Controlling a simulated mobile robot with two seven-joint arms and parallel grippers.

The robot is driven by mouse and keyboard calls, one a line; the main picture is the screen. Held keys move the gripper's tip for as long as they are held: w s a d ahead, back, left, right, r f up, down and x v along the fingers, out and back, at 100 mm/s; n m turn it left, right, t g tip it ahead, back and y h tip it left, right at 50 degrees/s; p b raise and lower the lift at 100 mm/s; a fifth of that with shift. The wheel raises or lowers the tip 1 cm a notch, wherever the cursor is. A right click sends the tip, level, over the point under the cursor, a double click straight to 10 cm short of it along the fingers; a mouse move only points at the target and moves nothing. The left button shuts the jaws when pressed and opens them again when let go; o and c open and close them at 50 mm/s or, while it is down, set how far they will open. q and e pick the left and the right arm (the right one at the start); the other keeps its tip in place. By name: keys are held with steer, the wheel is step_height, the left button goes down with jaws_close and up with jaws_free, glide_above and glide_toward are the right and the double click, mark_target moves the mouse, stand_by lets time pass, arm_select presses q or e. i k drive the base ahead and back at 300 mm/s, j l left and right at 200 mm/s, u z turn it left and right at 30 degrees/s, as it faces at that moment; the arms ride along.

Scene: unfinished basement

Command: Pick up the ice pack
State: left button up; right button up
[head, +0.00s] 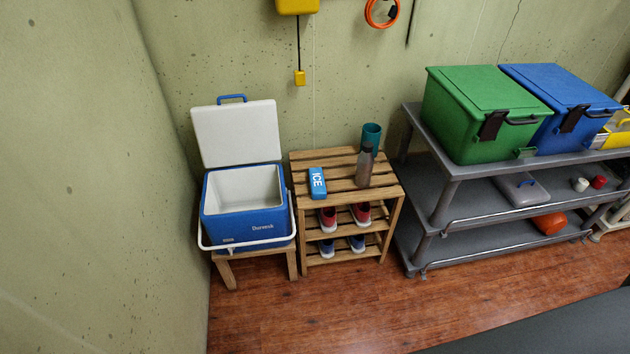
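The ice pack (317,183) is a small blue block with white "ICE" lettering. It lies on the slatted top of a low wooden rack (345,155), near the rack's left front. A grey bottle (364,166) stands to its right on the same top, with a teal cup (371,136) behind the bottle. To the left, a blue and white cooler (245,215) sits on a wooden stool with its lid (237,133) raised; the part of its inside that shows is empty. Neither of my grippers is in view.
Shoes (328,218) fill the rack's lower shelves. A grey cart (450,190) to the right carries a green bin (480,112) and a blue bin (562,105). A wall (110,180) closes off the left. The wooden floor (330,310) in front is clear.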

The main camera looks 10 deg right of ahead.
mark_target(318, 190)
steer(key=i+l+u, duration=0.15)
steer(key=i, duration=0.35)
steer(key=i+l+u, duration=0.1)
steer(key=i, duration=0.45)
steer(key=i+l+u, duration=0.15)
steer(key=i, duration=0.35)
